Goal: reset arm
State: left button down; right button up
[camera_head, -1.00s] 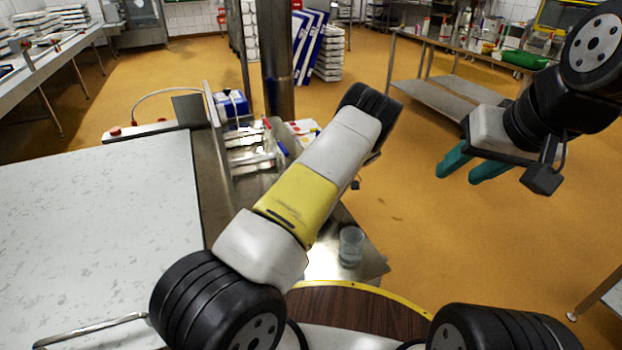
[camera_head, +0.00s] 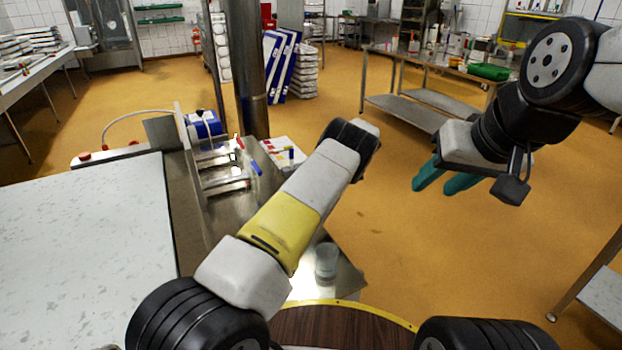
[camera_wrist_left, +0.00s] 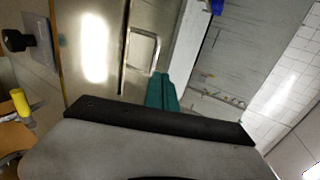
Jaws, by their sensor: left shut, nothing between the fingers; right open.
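My right gripper (camera_head: 446,184) has teal fingers and hangs in the air at the right of the head view. Its fingers stand apart and nothing shows between them. My left arm reaches up through the middle of the head view, and its gripper cannot be made out there. In the left wrist view my left gripper (camera_wrist_left: 162,88) shows its teal fingers together, with nothing held.
A pale speckled worktop (camera_head: 80,240) fills the left front, beside a metal fixture and a steel pillar (camera_head: 250,70). A clear cup (camera_head: 326,263) stands close by my left arm. A steel bench (camera_head: 410,108) stands at the back right. Open orange floor lies between.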

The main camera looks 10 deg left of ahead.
pick_arm(q)
jog(key=s+a+r+m+t+h, duration=0.1)
jog(key=s+a+r+t+h, duration=0.15)
jog(key=r, duration=0.45)
jog(key=s+a+r+m+t+h, duration=0.1)
jog(key=s+r+h, duration=0.3)
jog(key=r, duration=0.2)
jog(key=s+a+r+m+t+h, duration=0.1)
jog(key=s+a+r+t+h, duration=0.15)
jog(key=r, duration=0.45)
jog(key=s+d+r+m+t+h, duration=0.2)
jog(key=s+r+t, duration=0.1)
jog(key=s, duration=0.7)
jog(key=s+d+r+m+t+h, duration=0.2)
jog(key=s+t, duration=0.2)
jog(key=s, duration=0.7)
jog(key=shift+s+r, duration=0.15)
jog(key=shift+r, duration=0.25)
jog(key=shift+d, duration=0.1)
